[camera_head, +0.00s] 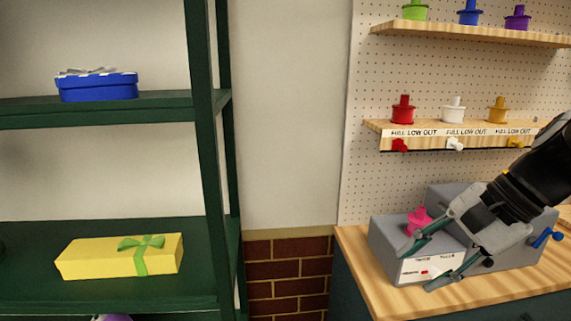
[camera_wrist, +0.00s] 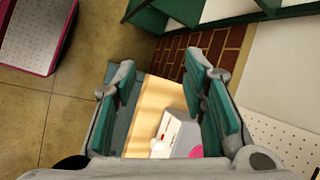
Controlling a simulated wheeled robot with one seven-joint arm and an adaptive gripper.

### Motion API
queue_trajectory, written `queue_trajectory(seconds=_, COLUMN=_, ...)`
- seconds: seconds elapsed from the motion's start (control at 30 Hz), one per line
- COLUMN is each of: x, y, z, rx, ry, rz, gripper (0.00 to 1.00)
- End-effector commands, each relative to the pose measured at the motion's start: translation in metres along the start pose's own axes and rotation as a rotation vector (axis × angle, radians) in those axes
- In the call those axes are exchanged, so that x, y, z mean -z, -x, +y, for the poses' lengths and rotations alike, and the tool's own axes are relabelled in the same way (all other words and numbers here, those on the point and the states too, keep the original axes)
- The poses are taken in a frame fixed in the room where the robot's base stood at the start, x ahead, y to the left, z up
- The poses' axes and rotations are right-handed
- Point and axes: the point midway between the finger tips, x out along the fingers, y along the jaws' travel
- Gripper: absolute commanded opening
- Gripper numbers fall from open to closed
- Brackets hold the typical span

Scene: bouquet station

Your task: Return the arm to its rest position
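My gripper (camera_head: 417,270) is open, its two fingers spread in front of the grey box (camera_head: 388,249) on the wooden counter at the lower right. My arm reaches in from the right edge. In the wrist view my gripper (camera_wrist: 166,92) also shows wide open, with nothing held between the fingers. The box has a white label panel (camera_head: 420,271) with a small red marker and a pink knob (camera_head: 418,219) on top. Part of the box is hidden behind my gripper.
A blue lever (camera_head: 546,237) is at the box's right. Shelves on the pegboard (camera_head: 366,70) hold coloured knobs, including a red one (camera_head: 402,110). A green rack (camera_head: 207,150) at left holds a blue box (camera_head: 97,88) and a yellow box (camera_head: 118,257). Wooden counter (camera_head: 400,306) is bare in front.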

Motion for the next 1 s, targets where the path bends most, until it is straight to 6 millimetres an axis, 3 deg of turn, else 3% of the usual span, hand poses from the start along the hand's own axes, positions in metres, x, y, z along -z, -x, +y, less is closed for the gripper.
queue_trajectory(seconds=0.03, x=-0.022, y=0.001, z=0.007, rx=-0.047, ry=0.112, rz=0.031, gripper=0.39)
queue_trajectory(seconds=0.1, x=-0.043, y=0.002, z=0.02, rx=-0.113, ry=0.265, rz=0.075, gripper=0.39)
queue_trajectory(seconds=0.33, x=-0.088, y=0.013, z=0.065, rx=-0.29, ry=0.76, rz=0.224, gripper=0.39)
queue_trajectory(seconds=0.6, x=-0.1, y=0.024, z=0.09, rx=-0.386, ry=1.103, rz=0.341, gripper=0.39)
queue_trajectory(seconds=1.0, x=-0.1, y=0.025, z=0.093, rx=-0.398, ry=1.14, rz=0.356, gripper=0.39)
